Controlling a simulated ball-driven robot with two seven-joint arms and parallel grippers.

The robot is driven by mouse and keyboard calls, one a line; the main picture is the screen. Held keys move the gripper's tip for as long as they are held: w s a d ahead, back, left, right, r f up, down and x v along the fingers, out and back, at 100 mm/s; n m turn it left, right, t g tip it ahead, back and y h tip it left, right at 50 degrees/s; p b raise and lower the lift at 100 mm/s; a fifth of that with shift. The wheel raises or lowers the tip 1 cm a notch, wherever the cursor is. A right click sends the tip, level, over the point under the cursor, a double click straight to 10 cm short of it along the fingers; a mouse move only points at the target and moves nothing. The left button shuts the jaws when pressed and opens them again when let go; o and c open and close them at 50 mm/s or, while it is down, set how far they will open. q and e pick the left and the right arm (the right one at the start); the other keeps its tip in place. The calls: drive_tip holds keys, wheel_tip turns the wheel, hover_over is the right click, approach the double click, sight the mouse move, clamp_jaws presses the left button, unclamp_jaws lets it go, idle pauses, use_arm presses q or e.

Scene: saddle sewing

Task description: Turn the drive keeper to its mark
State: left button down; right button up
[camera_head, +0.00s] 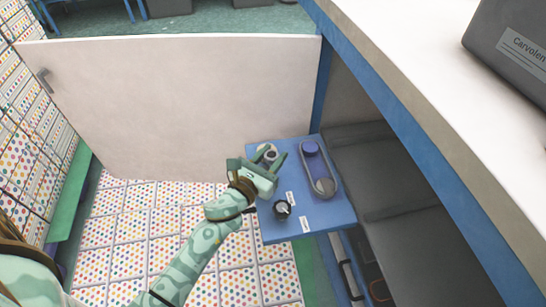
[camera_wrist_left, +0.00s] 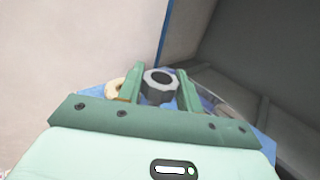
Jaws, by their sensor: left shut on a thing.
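A blue shelf (camera_head: 272,232) carries several fittings. My left gripper (camera_head: 270,160) reaches over its far left part. In the left wrist view, a grey faceted knob with a dark round centre (camera_wrist_left: 158,86) sits between the two green fingers (camera_wrist_left: 160,92); the gripper is shut on it. It may be the drive keeper; its label and any mark are not readable. In the head view my fingers largely hide it. A black round knob with a pale pointer (camera_head: 282,209) stands nearer on the shelf, apart from the gripper. My right gripper is out of view.
A purple and grey long device (camera_head: 318,170) lies right of the gripper. A cream ring (camera_wrist_left: 115,88) is just left of the fingers. Small white labels (camera_head: 305,224) are on the shelf. A large white door panel (camera_head: 170,100) stands behind; grey cushions (camera_head: 400,210) lie right.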

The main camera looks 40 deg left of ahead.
sight(267, 163)
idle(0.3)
use_arm(q)
drive_tip(key=c, duration=0.9)
unclamp_jaws()
drive_tip(key=shift+c, duration=0.2)
drive_tip(key=shift+s+f, duration=0.1)
drive_tip(key=shift+s, duration=0.2)
drive_tip(key=s+b, duration=0.1)
drive_tip(key=s, duration=0.5)
drive_tip(key=shift+s+d, duration=0.15)
drive_tip(key=shift+s, duration=0.25)
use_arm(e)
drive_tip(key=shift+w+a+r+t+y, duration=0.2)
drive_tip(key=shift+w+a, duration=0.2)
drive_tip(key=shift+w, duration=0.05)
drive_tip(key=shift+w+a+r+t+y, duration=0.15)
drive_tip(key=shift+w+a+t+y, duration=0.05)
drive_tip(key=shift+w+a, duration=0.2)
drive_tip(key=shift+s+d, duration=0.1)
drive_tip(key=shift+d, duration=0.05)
